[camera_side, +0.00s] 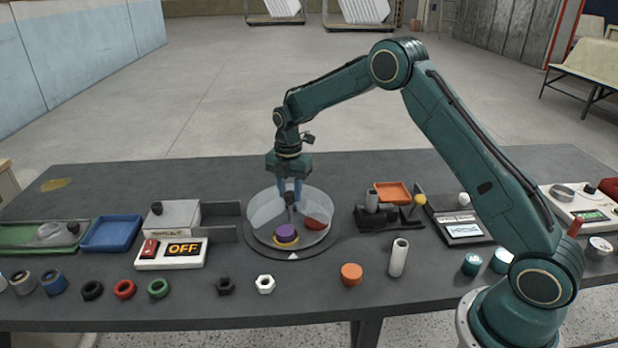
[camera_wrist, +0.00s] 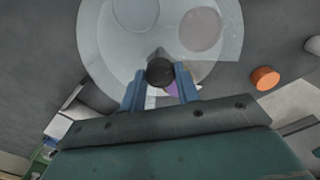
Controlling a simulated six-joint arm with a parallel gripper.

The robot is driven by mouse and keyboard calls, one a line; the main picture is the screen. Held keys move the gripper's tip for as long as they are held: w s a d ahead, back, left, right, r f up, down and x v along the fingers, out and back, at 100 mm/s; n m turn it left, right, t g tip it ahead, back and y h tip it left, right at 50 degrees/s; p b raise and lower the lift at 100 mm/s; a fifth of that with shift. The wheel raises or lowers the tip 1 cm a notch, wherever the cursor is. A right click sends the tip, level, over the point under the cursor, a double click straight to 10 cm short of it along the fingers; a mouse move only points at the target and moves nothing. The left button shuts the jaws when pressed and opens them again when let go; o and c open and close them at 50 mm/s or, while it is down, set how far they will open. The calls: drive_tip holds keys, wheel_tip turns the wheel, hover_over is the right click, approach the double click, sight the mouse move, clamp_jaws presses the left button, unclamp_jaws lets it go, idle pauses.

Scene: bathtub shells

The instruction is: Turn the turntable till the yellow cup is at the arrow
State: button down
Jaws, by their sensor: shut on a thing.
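The round turntable (camera_side: 262,241) stands on the table, with clear dividers and a dark knob (camera_side: 291,198) at its centre. The white arrow (camera_side: 293,256) marks its front edge. A purple piece (camera_side: 286,231) sits near the front, slightly left of the arrow, with a yellow rim (camera_side: 284,244) under it. I cannot tell whether that rim is the yellow cup. A red piece (camera_side: 316,223) is at the right. My gripper (camera_side: 290,187) points down over the centre, shut on the knob, also seen in the wrist view (camera_wrist: 160,72). The far compartments are partly hidden by dividers.
A grey box (camera_side: 175,216) and an OFF switch box (camera_side: 171,254) stand left of the turntable. A dark rack with an orange tray (camera_side: 392,191) is at right. A white nut (camera_side: 265,283), an orange cap (camera_side: 351,274) and a white tube (camera_side: 398,258) stand in front.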

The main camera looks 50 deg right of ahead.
drive_tip(key=shift+n, duration=1.4)
drive_tip(key=c, duration=1)
unclamp_jaws()
drive_tip(key=shift+c, duration=0.2)
drive_tip(key=shift+r, duration=0.1)
wheel_tip(320, 180, up, 14)
